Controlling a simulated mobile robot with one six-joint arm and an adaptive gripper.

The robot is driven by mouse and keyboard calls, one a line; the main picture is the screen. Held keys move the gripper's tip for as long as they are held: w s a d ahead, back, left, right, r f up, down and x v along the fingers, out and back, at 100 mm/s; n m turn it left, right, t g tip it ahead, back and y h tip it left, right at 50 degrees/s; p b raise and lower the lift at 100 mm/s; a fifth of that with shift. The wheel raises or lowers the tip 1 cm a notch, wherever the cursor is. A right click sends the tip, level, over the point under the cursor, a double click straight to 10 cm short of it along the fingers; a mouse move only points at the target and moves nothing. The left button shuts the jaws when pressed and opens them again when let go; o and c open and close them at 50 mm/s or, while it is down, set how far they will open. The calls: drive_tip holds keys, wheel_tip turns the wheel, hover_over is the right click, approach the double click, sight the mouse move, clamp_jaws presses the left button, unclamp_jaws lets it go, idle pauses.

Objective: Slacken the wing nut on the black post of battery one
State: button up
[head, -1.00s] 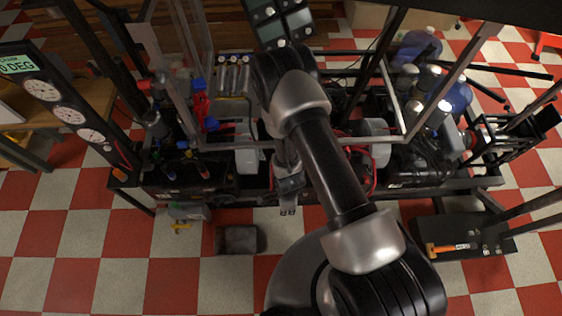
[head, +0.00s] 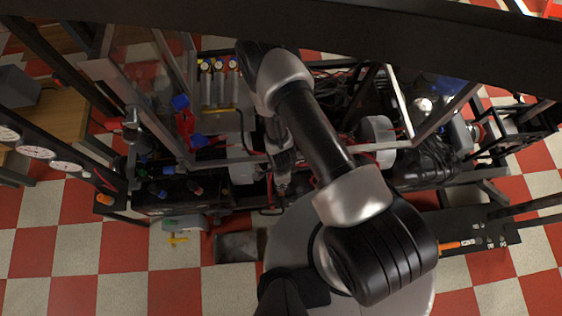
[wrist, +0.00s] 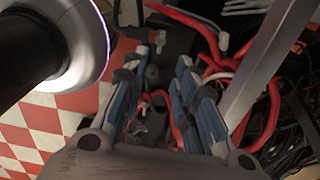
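My gripper (head: 282,187) hangs over the front rail of the machine in the head view. In the wrist view my gripper (wrist: 163,62) is open, its two blue-lined fingers spread apart with a gap between them. Red cables (wrist: 178,122) and a small grey metal piece (wrist: 141,133) show in the gap, below the fingers. I cannot tell whether that piece is the wing nut. The black post and battery one are not clearly identifiable in the dark, cluttered area, and nothing is visibly gripped.
A slanted grey frame bar (wrist: 268,62) stands close to the right finger in the wrist view. Red cables and black hoses crowd that side. A grey bin (head: 237,247) sits on the checkered floor in front. A dark shelf with an orange-handled tool (head: 459,244) is at right.

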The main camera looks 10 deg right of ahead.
sight(281, 189)
wheel_tip(281, 189, down, 12)
drive_tip(key=b, duration=0.3)
drive_tip(key=shift+w+f+b, duration=0.1)
drive_tip(key=shift+f+b, duration=0.1)
drive_tip(key=shift+b, duration=0.1)
drive_tip(key=shift+c, duration=0.6)
clamp_jaws()
